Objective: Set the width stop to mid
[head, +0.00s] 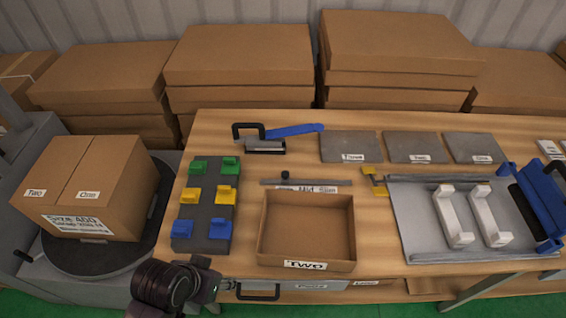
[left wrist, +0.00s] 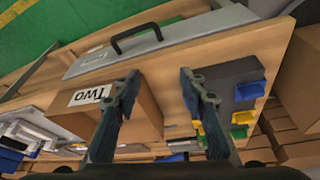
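The width stop looks like a small black knob (head: 285,175) on a thin grey rail (head: 320,182), behind the open cardboard box. It stands near the rail's left end, above the leftmost label. The label strip (head: 308,189) reads "Mid" in its middle and a partly legible word to the right. The left word is not clearly legible. My left gripper (head: 222,285) is low at the table's front edge, in front of the box and away from the knob. In the left wrist view its two fingers (left wrist: 160,88) are spread with nothing between them. My right gripper does not show.
The open box (head: 305,263) labelled "Two" stands between my left gripper and the rail. A grey block with coloured clips (head: 203,215) is left of it. A yellow clamp (head: 374,182) and grey tray (head: 420,250) lie to the right. A drawer handle (head: 258,294) is at the front.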

